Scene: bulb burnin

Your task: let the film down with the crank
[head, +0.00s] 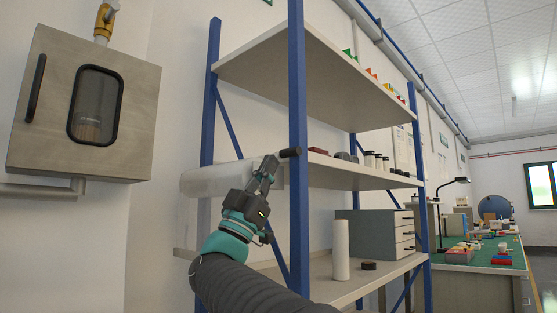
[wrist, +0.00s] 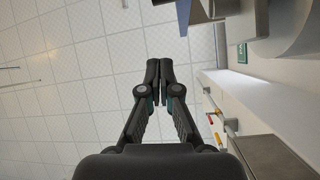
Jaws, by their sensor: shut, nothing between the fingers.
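A whitish, partly see-through roll or sheet (head: 205,181), which looks like the film, lies level across the left end of the blue-posted rack. A short black cylinder (head: 290,152), which looks like the crank's handle, sticks out at the front post. My gripper (head: 270,163) is just left of and below this handle, in front of the film's right end. Whether it touches the handle I cannot tell. The rest of the crank is hidden behind my gripper. In the wrist view my gripper (wrist: 160,66) is shut and empty, its fingers together against the ceiling.
The rack's blue front post (head: 297,90) stands close to my gripper. Its upper shelf (head: 300,60) is above. A lower shelf holds a white upright roll (head: 341,250) and a grey drawer unit (head: 375,236). A metal wall cabinet (head: 85,105) hangs at left.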

